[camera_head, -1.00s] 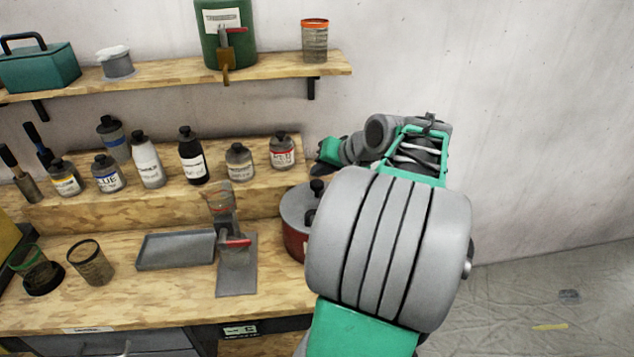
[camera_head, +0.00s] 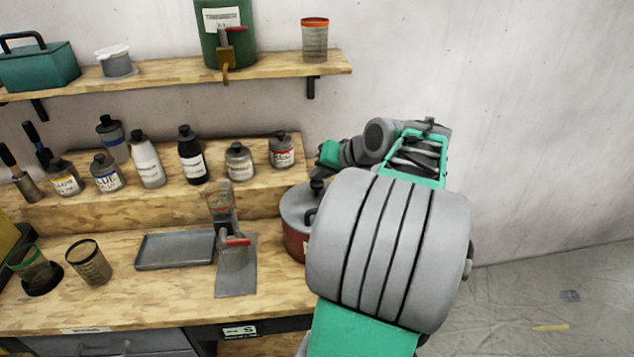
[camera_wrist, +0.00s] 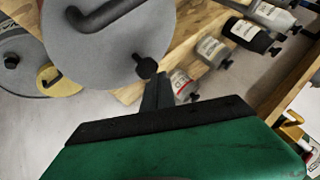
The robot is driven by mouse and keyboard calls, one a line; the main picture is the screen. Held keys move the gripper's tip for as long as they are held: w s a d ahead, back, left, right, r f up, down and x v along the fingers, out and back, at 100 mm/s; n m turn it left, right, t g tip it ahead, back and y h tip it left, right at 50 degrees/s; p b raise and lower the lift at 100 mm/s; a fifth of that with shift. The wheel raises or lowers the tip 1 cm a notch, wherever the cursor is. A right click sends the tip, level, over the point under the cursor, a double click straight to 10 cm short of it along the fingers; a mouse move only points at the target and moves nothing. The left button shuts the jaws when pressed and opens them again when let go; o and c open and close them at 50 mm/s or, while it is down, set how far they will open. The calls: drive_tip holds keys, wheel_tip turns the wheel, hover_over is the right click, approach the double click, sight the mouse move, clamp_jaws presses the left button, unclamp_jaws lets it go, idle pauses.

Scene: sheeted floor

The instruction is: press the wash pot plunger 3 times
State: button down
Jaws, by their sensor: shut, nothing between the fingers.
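The wash pot (camera_head: 294,240) is a red pot with a grey lid, at the right end of the bench and partly hidden behind my arm. Its plunger has a black knob (camera_head: 317,188) standing above the lid. In the wrist view the grey lid (camera_wrist: 105,45) fills the upper left, with the round black knob (camera_wrist: 146,67) near its lower edge. My gripper (camera_wrist: 157,88) is shut and empty, its dark fingertips close by the knob; I cannot tell whether they touch. In the head view my gripper (camera_head: 322,168) is just above the knob, its fingers barely visible.
Several labelled bottles (camera_head: 192,155) stand on the raised step behind. A grey tray (camera_head: 175,250) and a metal stand with a red lever (camera_head: 236,250) are left of the pot. A shelf (camera_head: 180,75) with containers is above. Floor at right is mostly clear.

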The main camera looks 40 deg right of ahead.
sight(320, 183)
drive_tip(key=shift+f+b, duration=0.75)
drive_tip(key=shift+f, duration=0.45)
idle(0.8)
drive_tip(key=shift+r+p, duration=1.45)
drive_tip(key=shift+r, duration=0.2)
drive_tip(key=shift+r, duration=0.1)
wheel_tip(320, 183, up, 5)
drive_tip(key=p, duration=0.4)
idle(1.6)
